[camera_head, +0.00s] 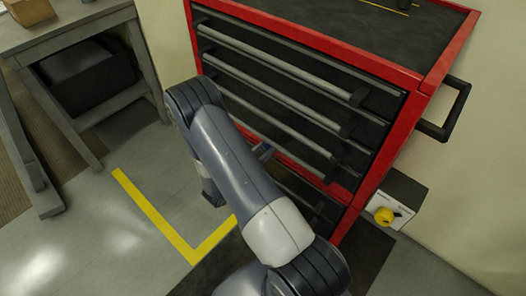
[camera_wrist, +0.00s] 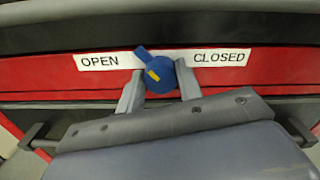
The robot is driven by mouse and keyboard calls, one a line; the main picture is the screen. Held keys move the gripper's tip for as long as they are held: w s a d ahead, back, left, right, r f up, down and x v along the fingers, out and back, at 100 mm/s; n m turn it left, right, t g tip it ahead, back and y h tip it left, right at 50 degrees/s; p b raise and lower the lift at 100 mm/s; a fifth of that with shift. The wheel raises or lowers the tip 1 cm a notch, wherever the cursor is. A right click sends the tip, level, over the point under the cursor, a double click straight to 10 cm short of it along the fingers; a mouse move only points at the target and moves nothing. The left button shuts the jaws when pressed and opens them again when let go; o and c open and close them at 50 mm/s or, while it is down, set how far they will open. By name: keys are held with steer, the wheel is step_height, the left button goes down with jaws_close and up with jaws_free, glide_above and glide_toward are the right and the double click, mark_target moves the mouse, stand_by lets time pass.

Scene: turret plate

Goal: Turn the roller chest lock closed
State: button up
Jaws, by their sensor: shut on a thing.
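The roller chest (camera_head: 432,75) is red with dark drawer fronts and grey bar handles. Its lock is a round blue knob (camera_wrist: 160,75) with a yellow mark, set on a red strip in the wrist view. The knob's tab points up and left, toward the OPEN label (camera_wrist: 100,62); the CLOSED label (camera_wrist: 220,57) is on the right. My gripper (camera_wrist: 159,84) is shut on the knob, one finger on each side. In the head view my arm covers the lower left of the chest front and hides most of the gripper.
A grey workbench (camera_head: 75,36) with a dark bin (camera_head: 92,78) beneath stands at the left. A box with a yellow knob (camera_head: 384,216) is on the right, beside the chest. Yellow floor tape (camera_head: 152,215) marks open floor on the left. A black side handle (camera_head: 457,105) juts from the chest.

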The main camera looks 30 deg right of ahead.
steer(key=m+b, duration=0.1)
steer(key=b, duration=0.1)
steer(key=m+b, duration=0.3)
steer(key=b, duration=0.1)
steer(key=shift+f+m, duration=0.3)
steer(key=shift+m, duration=0.1)
steer(key=m+b, duration=0.5)
steer(key=b, duration=0.3)
steer(key=shift+s+m, duration=0.1)
steer(key=shift+m, duration=0.2)
steer(key=m+b, duration=0.5)
steer(key=b, duration=0.2)
steer(key=shift+b, duration=0.3)
steer(key=shift+r+m+b, duration=0.1)
steer(key=shift+m+b, duration=0.6)
steer(key=shift+b, duration=0.35)
steer(key=shift+r+m+b, duration=0.1)
steer(key=shift+m+b, duration=0.2)
steer(key=shift+r, duration=0.15)
steer(key=o, duration=1)
